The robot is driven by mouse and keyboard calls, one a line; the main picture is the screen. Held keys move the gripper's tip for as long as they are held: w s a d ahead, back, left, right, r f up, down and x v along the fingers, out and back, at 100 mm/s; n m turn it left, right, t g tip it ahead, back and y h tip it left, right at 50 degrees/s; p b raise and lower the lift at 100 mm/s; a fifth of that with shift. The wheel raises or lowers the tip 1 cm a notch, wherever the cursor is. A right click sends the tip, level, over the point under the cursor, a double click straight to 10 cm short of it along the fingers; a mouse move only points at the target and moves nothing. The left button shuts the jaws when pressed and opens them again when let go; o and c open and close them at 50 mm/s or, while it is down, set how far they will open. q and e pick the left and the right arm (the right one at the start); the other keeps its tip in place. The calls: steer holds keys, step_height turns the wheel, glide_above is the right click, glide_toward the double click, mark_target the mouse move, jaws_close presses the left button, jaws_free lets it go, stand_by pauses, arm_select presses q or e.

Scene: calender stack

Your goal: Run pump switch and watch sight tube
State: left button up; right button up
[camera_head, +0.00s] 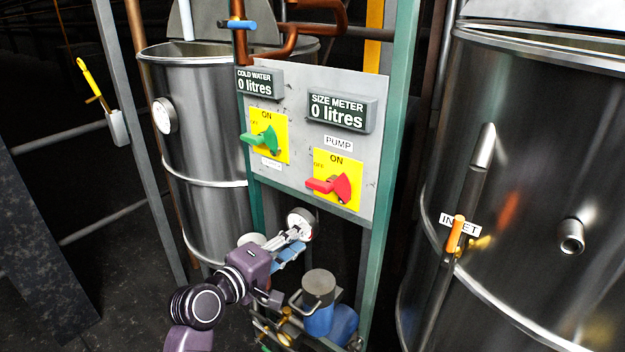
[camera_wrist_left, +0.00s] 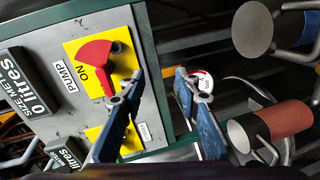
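The red pump switch (camera_head: 338,187) sits on a yellow plate marked ON and OFF, under a PUMP label on the grey panel (camera_head: 300,85). Its handle points left, toward OFF. It also shows in the left wrist view (camera_wrist_left: 97,55). My left gripper (camera_head: 297,234) is below the panel, beneath the switch. In the wrist view, its blue fingers (camera_wrist_left: 155,88) are apart with nothing between them gripped. A slanted metal tube (camera_head: 470,190) runs along the right tank; I cannot tell if it is the sight tube. My right gripper is not in view.
A green switch (camera_head: 264,140) sits left of the pump switch. Displays for cold water (camera_head: 259,83) and size meter (camera_head: 341,112) read 0 litres. Steel tanks stand left (camera_head: 200,110) and right (camera_head: 540,130). A round gauge (camera_head: 301,222) and blue pump (camera_head: 320,318) are below the panel.

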arm_select(q)
steer(key=n+t+h, duration=0.1)
steer(key=n+h, duration=0.1)
glide_toward(316, 187)
steer(key=x, duration=0.4)
steer(key=shift+d, duration=0.1)
steer(key=p+x, duration=0.1)
steer(key=x, duration=0.4)
steer(key=shift+w+d+p, duration=0.15)
steer(key=shift+w+p, duration=0.1)
steer(key=shift+p, duration=0.15)
steer(key=shift+x, duration=0.75)
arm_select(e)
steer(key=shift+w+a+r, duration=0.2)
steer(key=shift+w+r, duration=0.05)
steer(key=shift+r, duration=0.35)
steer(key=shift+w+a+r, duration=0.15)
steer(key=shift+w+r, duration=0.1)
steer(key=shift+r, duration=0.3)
arm_select(q)
steer(key=shift+f, duration=0.1)
steer(key=c, duration=0.7)
jaws_close()
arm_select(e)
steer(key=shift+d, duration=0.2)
